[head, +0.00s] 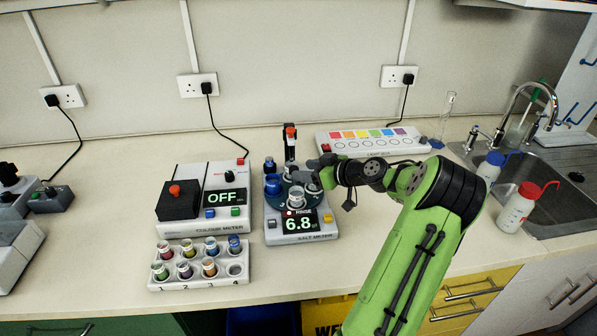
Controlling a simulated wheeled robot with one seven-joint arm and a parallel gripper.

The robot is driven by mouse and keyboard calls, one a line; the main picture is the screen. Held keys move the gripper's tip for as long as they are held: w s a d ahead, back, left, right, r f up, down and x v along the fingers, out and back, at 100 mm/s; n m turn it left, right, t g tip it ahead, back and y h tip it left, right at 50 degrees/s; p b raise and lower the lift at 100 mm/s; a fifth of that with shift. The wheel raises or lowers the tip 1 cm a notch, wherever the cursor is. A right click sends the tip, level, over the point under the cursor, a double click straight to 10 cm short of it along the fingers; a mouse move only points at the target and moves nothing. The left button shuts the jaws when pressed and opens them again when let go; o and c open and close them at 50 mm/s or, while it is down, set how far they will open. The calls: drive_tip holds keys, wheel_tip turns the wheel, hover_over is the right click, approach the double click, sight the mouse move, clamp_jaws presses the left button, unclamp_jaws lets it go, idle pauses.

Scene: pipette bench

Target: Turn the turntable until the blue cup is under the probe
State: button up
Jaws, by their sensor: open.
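The salt meter (272,232) stands at mid-bench, its display (298,222) reading 6.8. The round turntable (284,201) sits on top of it, behind the display, with several small cups around it. A blue cup (272,184) is at the turntable's left side, apart from the probe. The dark upright probe post (290,146) with an orange top rises at the back of the meter; its lower end is hard to make out. My gripper (312,178) is open at the turntable's right side, hiding part of it. I cannot tell whether it touches a cup.
The colour meter (183,225) reads OFF to the left. A white rack (188,281) of small coloured-topped jars stands in front of it. A white box with coloured squares (375,141) lies behind my arm. Wash bottles (515,210) and a sink (565,195) are at right.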

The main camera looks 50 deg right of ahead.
drive_tip(key=x, duration=0.3)
drive_tip(key=shift+w+f, duration=0.1)
drive_tip(key=shift+w, duration=0.05)
drive_tip(key=shift+c, duration=0.3)
clamp_jaws()
